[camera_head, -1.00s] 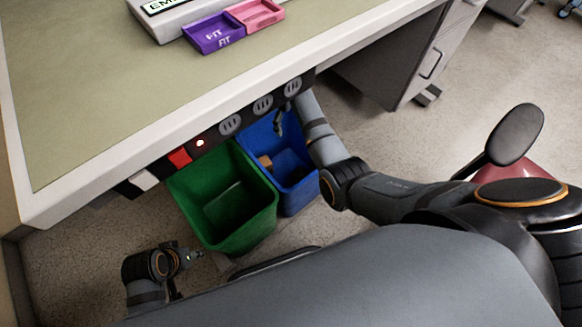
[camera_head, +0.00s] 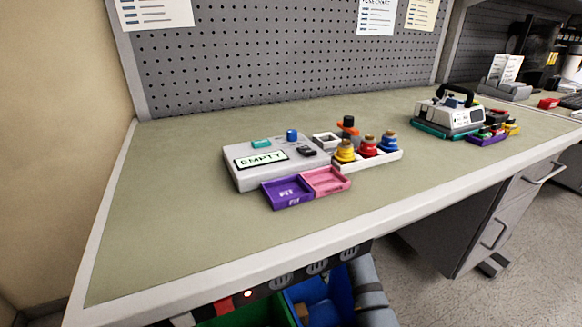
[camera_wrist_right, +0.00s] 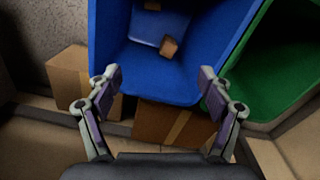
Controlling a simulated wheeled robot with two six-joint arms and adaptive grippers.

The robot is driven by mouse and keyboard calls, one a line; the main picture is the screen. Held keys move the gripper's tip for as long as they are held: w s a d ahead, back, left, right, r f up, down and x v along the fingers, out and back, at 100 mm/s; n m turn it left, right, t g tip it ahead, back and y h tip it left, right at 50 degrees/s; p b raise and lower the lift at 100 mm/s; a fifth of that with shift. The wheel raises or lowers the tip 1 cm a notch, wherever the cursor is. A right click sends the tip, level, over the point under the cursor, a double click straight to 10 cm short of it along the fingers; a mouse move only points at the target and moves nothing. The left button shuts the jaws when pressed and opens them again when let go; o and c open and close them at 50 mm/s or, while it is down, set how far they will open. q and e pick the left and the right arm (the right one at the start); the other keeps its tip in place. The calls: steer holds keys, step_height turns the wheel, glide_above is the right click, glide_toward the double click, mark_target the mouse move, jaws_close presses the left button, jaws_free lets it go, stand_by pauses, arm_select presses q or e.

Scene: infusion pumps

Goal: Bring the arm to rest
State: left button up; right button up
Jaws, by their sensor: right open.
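My right gripper (camera_wrist_right: 158,78) is open and empty in the right wrist view, its two fingers spread wide. It points toward the blue bin (camera_wrist_right: 130,75), with nothing between the fingertips but the bin's near wall and opening. Inside the bin are a blue item (camera_wrist_right: 160,28) and a small brown block (camera_wrist_right: 169,47). In the head view, a grey link of my right arm rises at the bottom edge, beside the blue bin (camera_head: 338,290) below the table front; the fingers cannot be made out there. My left gripper is not in view.
The table (camera_head: 180,255) carries a pump marked EMPTY (camera_head: 240,172), purple (camera_head: 287,192) and pink trays (camera_head: 325,181), and a white rack (camera_head: 385,158). A second pump (camera_head: 450,117) stands farther right. A green bin (camera_wrist_right: 270,75) and cardboard boxes (camera_wrist_right: 70,82) flank the blue bin.

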steer(key=s+d+f+m+t, duration=0.1)
steer(key=s+d+f+m, duration=0.15)
steer(key=s, duration=0.35)
steer(key=s+d+f+m+t, duration=0.1)
steer(key=s+d+f, duration=0.25)
steer(key=s, duration=0.25)
steer(key=s+r+m+t+h, duration=0.1)
steer(key=s+r+m+t, duration=0.2)
steer(key=s, duration=1.1)
steer(key=s+f+g+y+p, duration=0.1)
steer(key=s+f+g+p, duration=0.25)
steer(key=f+p, duration=0.7)
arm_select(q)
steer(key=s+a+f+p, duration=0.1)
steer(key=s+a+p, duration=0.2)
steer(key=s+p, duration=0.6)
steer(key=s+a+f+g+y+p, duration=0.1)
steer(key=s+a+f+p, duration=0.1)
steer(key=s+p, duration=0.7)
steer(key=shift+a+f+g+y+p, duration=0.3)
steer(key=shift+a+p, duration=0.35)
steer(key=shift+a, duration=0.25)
arm_select(e)
steer(key=s+d, duration=0.2)
steer(key=s, duration=0.6)
steer(key=s+d+f, duration=0.1)
steer(key=s+d, duration=0.1)
steer(key=s, duration=0.7)
steer(key=shift+f+h, duration=0.2)
steer(key=shift+h, duration=0.2)
